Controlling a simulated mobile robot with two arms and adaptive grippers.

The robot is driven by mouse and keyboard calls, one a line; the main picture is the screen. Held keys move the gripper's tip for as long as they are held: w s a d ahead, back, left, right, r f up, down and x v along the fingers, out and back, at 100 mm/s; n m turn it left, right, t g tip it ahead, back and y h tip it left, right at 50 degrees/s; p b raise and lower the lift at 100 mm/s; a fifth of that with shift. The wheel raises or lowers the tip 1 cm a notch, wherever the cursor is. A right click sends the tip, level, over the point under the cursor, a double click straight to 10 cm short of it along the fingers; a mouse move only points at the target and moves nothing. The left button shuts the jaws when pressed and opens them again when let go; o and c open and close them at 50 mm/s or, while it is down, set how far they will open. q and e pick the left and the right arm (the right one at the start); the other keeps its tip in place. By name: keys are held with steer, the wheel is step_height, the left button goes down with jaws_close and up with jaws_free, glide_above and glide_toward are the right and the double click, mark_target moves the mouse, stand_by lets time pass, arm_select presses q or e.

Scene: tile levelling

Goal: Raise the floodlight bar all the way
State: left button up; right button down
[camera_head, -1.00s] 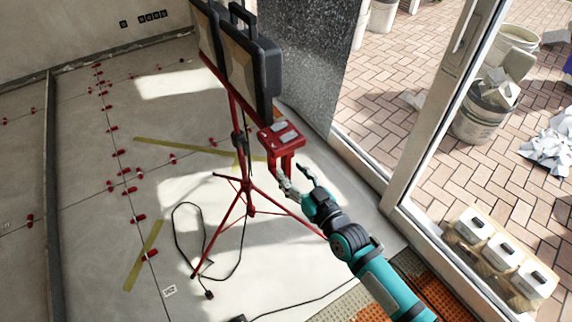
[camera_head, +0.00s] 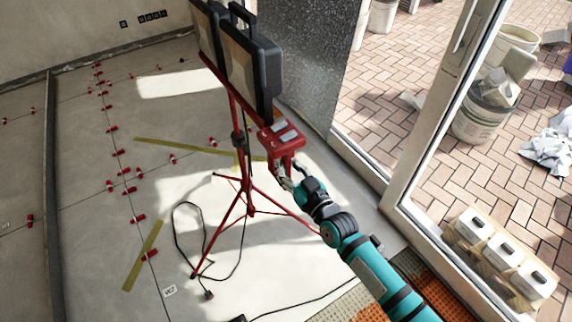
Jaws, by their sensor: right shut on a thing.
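The floodlight bar (camera_head: 222,80) is a red bar at the top of a red tripod stand (camera_head: 248,188). It carries two dark floodlights (camera_head: 250,65), and a red bracket with a boxy end (camera_head: 282,136) sits at its near right end. My right gripper (camera_head: 286,171) comes from the lower right and is shut on the underside of this red end piece. The fingers are partly hidden by the bracket and the wrist. The stand is upright on its spread legs. My left gripper is not in view.
A black cable (camera_head: 182,240) loops on the tiled floor by the stand's legs. Red levelling clips (camera_head: 138,218) line the tile joints. A dark stone pillar (camera_head: 318,60) and a glass door frame (camera_head: 425,130) stand close on the right.

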steer(key=shift+r, duration=0.1)
step_height(320, 180, up, 16)
steer(key=p, duration=1.3)
steer(key=shift+w, duration=0.1)
steer(key=c, duration=1.4)
jaws_free()
steer(key=shift+c, duration=0.2)
steer(key=shift+o, duration=1.4)
steer(key=shift+f, duration=0.2)
steer(key=shift+f, duration=0.1)
steer(key=shift+d, duration=0.1)
